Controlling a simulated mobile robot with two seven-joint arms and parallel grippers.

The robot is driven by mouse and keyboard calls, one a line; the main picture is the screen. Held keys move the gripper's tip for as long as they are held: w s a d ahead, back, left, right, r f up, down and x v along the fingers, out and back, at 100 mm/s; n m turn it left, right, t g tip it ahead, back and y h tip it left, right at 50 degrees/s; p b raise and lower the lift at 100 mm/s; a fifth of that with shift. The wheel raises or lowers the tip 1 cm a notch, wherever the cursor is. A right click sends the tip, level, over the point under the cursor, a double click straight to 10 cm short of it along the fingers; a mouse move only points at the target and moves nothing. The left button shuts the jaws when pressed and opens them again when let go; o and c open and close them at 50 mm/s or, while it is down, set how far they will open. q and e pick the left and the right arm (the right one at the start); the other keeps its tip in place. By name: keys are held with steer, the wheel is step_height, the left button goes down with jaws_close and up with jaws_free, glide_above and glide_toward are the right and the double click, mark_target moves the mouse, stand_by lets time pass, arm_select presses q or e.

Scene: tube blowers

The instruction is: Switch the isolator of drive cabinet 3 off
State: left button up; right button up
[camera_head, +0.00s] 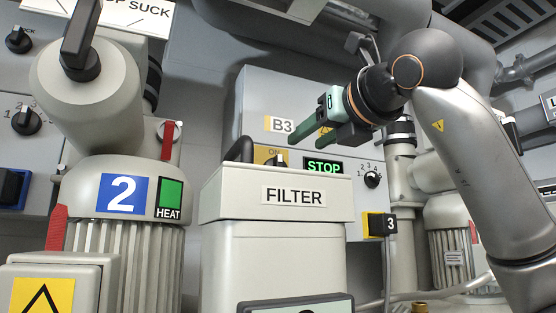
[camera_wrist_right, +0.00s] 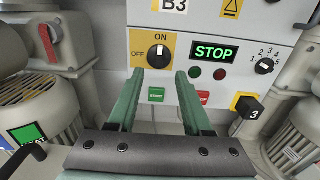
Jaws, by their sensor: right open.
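Drive cabinet B3 (camera_head: 252,93) is a grey box on the wall; it also fills the top of the right wrist view (camera_wrist_right: 202,20). Its isolator is a black rotary knob (camera_wrist_right: 158,54) on a yellow plate (camera_wrist_right: 138,40) marked OFF at left and ON on top. The knob's white line stands upright, toward ON. My right gripper (camera_head: 304,142) is open and empty in front of the cabinet. In the wrist view its fingertips (camera_wrist_right: 168,74) appear just below the knob. My left gripper is not in view.
A lit STOP display (camera_wrist_right: 214,51), a numbered dial (camera_wrist_right: 264,67) and a green start button (camera_wrist_right: 156,95) sit near the isolator. The filter box (camera_head: 230,207) with its black handle (camera_head: 240,149) stands in front of the cabinet. Blower 2 (camera_head: 104,184) stands at left.

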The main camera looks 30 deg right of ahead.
mark_target(280, 159)
steer(key=w+p, duration=0.1)
steer(key=w, duration=0.2)
steer(key=w+p, duration=0.1)
steer(key=w, duration=0.3)
steer(key=w+p, duration=0.1)
steer(key=w, duration=0.2)
steer(key=shift+w+d+r, duration=0.1)
steer(key=shift+w+d, duration=0.05)
steer(key=shift+d, duration=0.15)
steer(key=shift+w, duration=0.45)
jaws_close()
